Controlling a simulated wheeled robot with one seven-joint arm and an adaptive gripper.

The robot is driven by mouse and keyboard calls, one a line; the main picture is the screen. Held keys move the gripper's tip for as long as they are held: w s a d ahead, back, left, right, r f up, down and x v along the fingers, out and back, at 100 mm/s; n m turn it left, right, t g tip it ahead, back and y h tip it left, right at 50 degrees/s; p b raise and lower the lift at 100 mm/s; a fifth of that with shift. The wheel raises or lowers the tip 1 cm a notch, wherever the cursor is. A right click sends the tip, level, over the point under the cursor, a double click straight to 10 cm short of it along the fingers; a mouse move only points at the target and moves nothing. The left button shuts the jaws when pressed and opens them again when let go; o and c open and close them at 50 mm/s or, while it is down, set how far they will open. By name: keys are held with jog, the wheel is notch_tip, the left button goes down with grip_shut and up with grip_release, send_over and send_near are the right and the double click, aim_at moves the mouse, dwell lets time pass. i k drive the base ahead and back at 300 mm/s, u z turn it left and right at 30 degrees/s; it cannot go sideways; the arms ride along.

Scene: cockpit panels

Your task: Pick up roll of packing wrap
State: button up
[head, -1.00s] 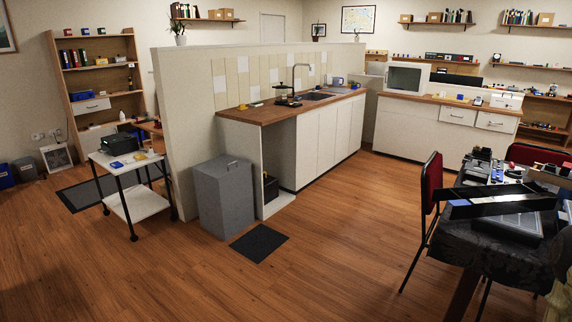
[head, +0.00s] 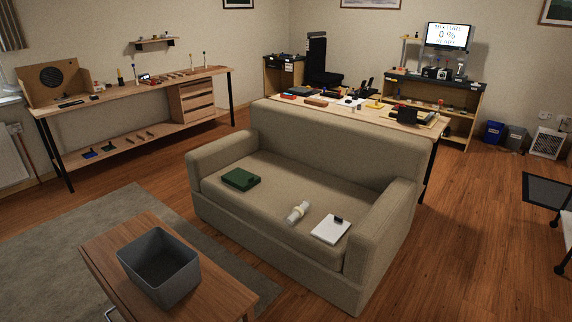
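A pale cylindrical roll (head: 299,212), which looks like the roll of packing wrap, lies on its side on the seat of the beige sofa (head: 335,145). It lies near the front edge of the seat, just left of a white pad. Nothing covers it. My gripper is not in the head view.
A white pad with a dark clip (head: 330,230) and a green box (head: 240,179) are also on the sofa. A wooden table (head: 211,289) with a grey bin (head: 160,265) stands in front. A desk (head: 380,108) stands behind the sofa. Open floor (head: 480,220) lies at right.

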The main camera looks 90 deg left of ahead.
aim_at(291, 218)
jog(key=u, duration=0.75)
jog(key=i, duration=2.05)
jog(key=u, duration=3.15)
